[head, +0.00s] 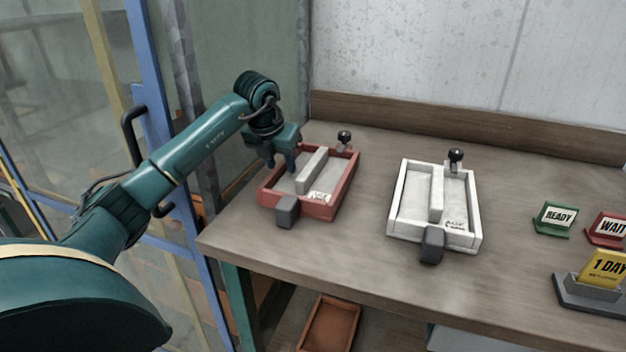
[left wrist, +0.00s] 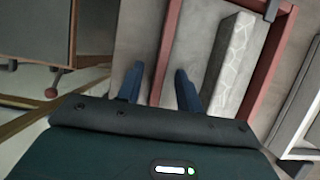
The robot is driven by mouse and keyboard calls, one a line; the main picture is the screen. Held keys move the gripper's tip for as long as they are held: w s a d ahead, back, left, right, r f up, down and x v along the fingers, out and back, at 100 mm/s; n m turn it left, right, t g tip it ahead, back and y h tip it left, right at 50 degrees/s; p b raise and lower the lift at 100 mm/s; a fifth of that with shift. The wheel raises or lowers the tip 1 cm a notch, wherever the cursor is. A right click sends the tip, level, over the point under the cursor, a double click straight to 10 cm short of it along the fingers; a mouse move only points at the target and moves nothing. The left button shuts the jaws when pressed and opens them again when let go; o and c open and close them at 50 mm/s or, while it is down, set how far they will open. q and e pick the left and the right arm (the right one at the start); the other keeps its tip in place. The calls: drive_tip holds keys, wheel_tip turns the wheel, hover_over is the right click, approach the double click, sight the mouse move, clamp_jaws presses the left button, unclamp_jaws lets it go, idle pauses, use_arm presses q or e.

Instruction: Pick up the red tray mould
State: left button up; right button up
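The red tray mould (head: 318,211) sits on the left part of the bench, with a pale bar lengthwise inside it, a dark grey block at its front and a black knob at its back. My left gripper (head: 281,167) points down at the mould's left wall. In the left wrist view the red wall (left wrist: 168,50) runs between the two fingers of my left gripper (left wrist: 158,78), with gaps showing beside it. The fingers are open. Whether the fingertips reach below the rim is hard to tell. My right gripper is not in view.
A similar white tray mould (head: 462,240) stands to the right on the bench (head: 370,265). READY (head: 555,219), WAIT (head: 607,230) and 1 DAY (head: 604,268) signs stand at far right. An orange-brown tray (head: 328,324) lies below the bench. A blue-framed glass door is at left.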

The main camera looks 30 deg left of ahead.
use_arm(q)
drive_tip(key=shift+f, duration=0.15)
drive_tip(key=shift+c, duration=0.5)
drive_tip(key=shift+s+f, duration=0.1)
drive_tip(key=shift+f, duration=0.05)
clamp_jaws()
